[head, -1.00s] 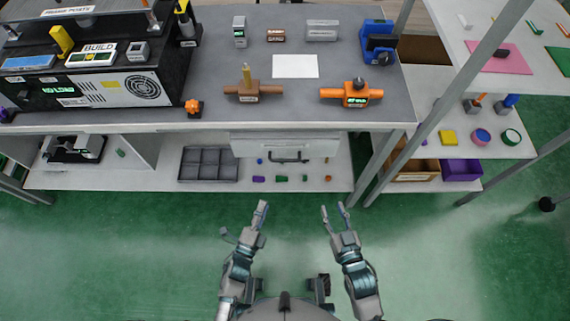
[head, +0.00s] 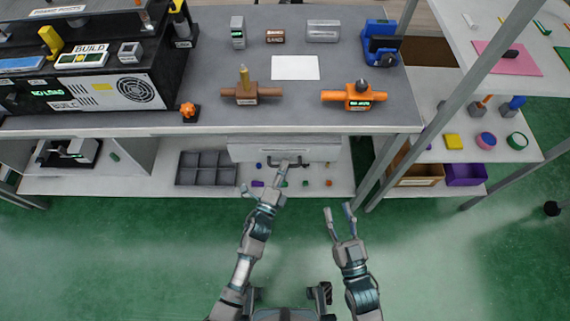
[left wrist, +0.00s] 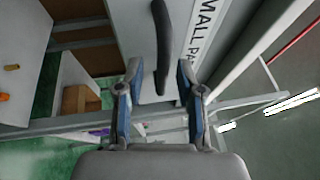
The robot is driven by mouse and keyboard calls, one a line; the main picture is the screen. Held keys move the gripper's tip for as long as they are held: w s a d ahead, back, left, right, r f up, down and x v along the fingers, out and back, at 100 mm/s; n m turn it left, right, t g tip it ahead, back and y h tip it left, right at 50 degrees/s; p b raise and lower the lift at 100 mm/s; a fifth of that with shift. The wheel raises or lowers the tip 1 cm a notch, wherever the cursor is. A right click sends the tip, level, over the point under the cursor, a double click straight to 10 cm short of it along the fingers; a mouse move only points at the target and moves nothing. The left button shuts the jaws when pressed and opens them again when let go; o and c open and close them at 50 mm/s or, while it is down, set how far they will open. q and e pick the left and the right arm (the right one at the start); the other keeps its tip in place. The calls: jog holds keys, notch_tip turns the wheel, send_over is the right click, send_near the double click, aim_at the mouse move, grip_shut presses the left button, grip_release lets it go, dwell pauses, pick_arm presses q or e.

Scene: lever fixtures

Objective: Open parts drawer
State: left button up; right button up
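The parts drawer (head: 250,149) is a light grey front under the workbench top, with a dark bar handle (head: 297,162). It looks closed. In the left wrist view the drawer front (left wrist: 137,22) carries a partly cut-off label, and the dark handle (left wrist: 162,45) lies ahead of and between the fingers. My left gripper (head: 264,184) is open and reaches up toward the handle. In the left wrist view its two fingers (left wrist: 158,100) are apart with nothing between their tips. My right gripper (head: 339,218) is open and empty in front of the bench.
A grey divided tray (head: 206,168) and several small coloured parts lie on the shelf below the drawer. The bench top edge (head: 210,130) overhangs the drawer. A slanted metal post (head: 440,118) stands to the right. Green floor in front is clear.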

pick_arm(q)
jog(key=shift+w+d+r, duration=0.1)
jog(key=shift+w+d, duration=0.15)
jog(key=shift+w, duration=0.3)
grip_shut()
jog(key=shift+a, duration=0.1)
